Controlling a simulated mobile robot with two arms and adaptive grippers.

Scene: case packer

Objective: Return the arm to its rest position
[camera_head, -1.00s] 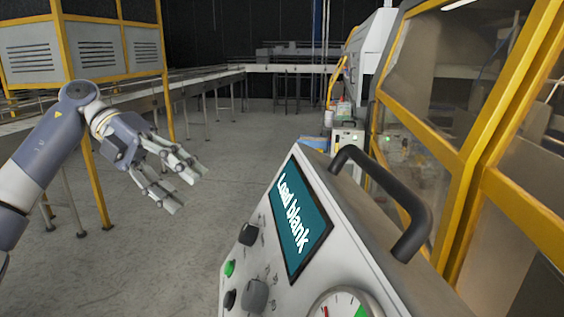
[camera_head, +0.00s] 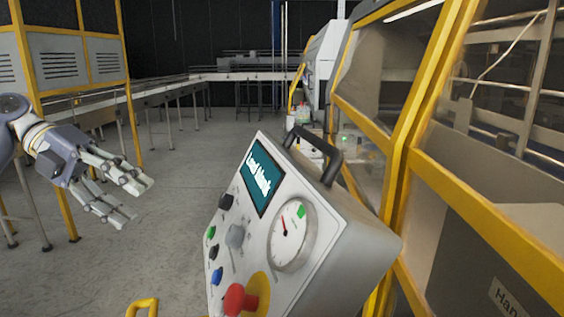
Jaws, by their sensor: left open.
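My left gripper (camera_head: 134,200) is at the left of the head view, over the open floor. Its fingers are spread apart and nothing is between them. It is well clear of the control box (camera_head: 330,228), which stands tilted in the middle. My right gripper does not show. The box has a teal screen (camera_head: 261,177) reading "Load blank", a round gauge (camera_head: 291,235), a black handle (camera_head: 323,157), several small knobs and buttons, and a red button (camera_head: 238,299) on a yellow base.
A yellow-framed machine with clear panels (camera_head: 440,150) fills the right side. A grey cabinet in a yellow frame (camera_head: 58,62) stands at the left, by a long conveyor (camera_head: 160,92). A yellow rail (camera_head: 143,306) shows at the bottom. Grey floor (camera_head: 185,170) is free between.

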